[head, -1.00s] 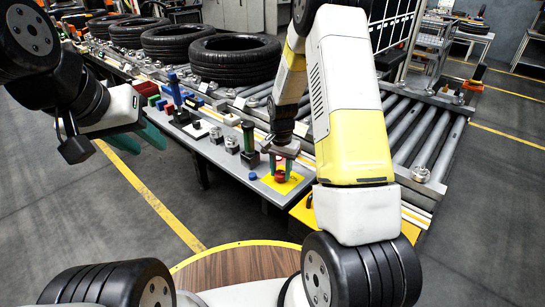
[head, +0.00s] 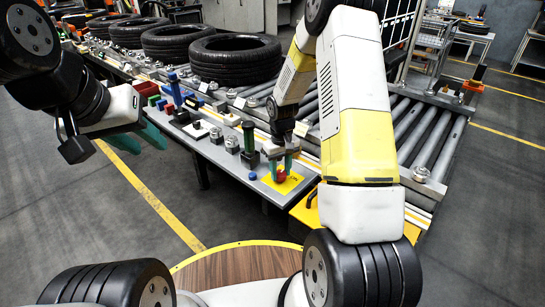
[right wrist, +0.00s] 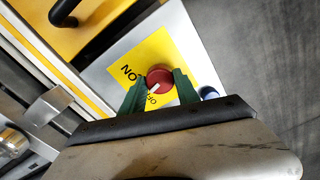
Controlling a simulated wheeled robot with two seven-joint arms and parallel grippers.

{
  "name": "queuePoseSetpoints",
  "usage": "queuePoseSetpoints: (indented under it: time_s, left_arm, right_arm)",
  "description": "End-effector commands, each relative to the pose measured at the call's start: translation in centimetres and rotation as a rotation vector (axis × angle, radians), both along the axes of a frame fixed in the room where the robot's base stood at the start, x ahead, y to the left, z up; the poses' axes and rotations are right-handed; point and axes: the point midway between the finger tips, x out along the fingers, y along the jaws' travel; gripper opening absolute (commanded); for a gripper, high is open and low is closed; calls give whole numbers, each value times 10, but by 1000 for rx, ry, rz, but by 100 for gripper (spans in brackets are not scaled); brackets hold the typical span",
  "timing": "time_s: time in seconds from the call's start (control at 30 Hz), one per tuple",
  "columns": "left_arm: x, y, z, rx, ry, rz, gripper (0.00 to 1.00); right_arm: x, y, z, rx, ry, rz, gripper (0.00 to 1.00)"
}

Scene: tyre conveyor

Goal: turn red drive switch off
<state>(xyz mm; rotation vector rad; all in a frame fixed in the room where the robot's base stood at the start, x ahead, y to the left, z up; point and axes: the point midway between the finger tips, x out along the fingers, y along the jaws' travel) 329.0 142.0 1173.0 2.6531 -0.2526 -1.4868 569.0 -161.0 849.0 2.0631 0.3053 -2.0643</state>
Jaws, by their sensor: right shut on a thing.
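The red switch (right wrist: 159,80) is a round knob with a white pointer mark, set on a yellow plate (right wrist: 182,44) with black lettering. In the head view the red switch (head: 281,175) is at the near right end of the grey control bench (head: 228,160). My right gripper (right wrist: 157,90) has its green fingers on either side of the knob and is shut on it. The right gripper also shows in the head view (head: 280,168), pointing down at the plate. My left gripper (head: 138,140) hangs at the left, away from the bench; whether its green fingers are apart is unclear.
Other coloured fixtures line the bench. The roller conveyor (head: 420,130) and several black tyres (head: 235,58) lie behind. The floor in front is clear.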

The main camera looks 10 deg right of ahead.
Motion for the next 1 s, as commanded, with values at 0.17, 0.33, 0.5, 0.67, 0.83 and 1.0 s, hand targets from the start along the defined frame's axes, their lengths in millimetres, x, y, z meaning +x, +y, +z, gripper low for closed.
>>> queuePoseSetpoints:
  time_s: [0.17, 0.33, 0.5, 0.67, 0.83, 1.0]
  left_arm:
    - [0, 0, 0, 0, 0, 0, 36]
    - [0, 0, 0, 0, 0, 0, 36]
    - [0, 0, 0, 0, 0, 0, 36]
    - [0, 0, 0, 0, 0, 0, 36]
    - [0, 0, 0, 0, 0, 0, 36]
    - [0, 0, 0, 0, 0, 0, 36]
  right_arm:
    - [1, 0, 0, 1, -2, 165, 0]
    - [0, 0, 0, 0, -1, 309, 0]
    - [0, 0, 1, 1, -1, 426, 0]
    - [0, 0, 1, 0, -1, 505, 0]
    - [0, 0, 1, 0, -1, 557, 0]
    - [0, 0, 1, 0, -1, 578, 0]
